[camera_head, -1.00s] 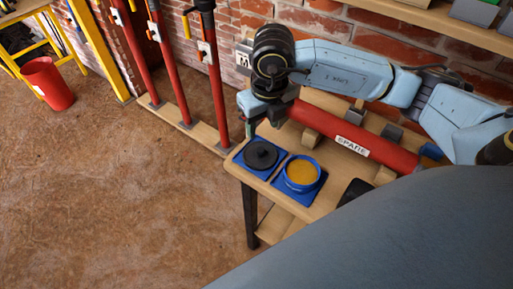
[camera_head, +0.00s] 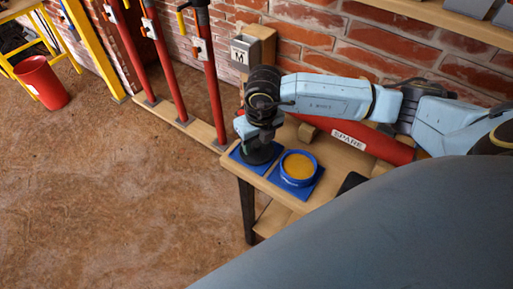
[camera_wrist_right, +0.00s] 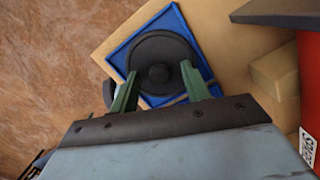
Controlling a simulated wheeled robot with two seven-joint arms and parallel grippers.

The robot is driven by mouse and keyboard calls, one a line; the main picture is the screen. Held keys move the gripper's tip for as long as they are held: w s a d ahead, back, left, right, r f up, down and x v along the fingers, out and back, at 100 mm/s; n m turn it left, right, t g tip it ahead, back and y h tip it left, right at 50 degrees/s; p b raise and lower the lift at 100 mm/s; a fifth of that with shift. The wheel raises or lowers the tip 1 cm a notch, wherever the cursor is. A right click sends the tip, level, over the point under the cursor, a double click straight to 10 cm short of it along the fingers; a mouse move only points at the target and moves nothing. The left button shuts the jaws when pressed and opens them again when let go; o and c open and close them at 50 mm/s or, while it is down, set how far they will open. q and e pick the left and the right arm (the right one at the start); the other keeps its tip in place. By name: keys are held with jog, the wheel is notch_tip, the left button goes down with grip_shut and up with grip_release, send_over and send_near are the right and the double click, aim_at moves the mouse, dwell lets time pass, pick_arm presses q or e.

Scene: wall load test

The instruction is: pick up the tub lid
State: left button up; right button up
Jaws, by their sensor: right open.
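The tub lid (camera_wrist_right: 160,50) is a round black disc with a central knob, lying flat on a blue mat (camera_wrist_right: 178,20) at the bench corner. My right gripper (camera_wrist_right: 158,82) is open, and its two green fingers point at the lid, one on each side of the knob in the wrist view. In the head view the right gripper (camera_head: 259,138) is directly above the lid and hides most of it; I cannot tell whether the fingers touch it. The blue tub (camera_head: 298,168), open with orange-yellow contents, stands on a second blue mat beside it. My left gripper is out of view.
A red tube marked SPARE (camera_head: 375,143) lies along the back of the wooden bench (camera_head: 335,165). A grey box marked M (camera_head: 243,52) is on the brick wall behind. Red posts (camera_head: 170,60) and a red bin (camera_head: 43,84) stand left. The floor is clear.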

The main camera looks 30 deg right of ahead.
jog(key=c, duration=1)
grip_shut()
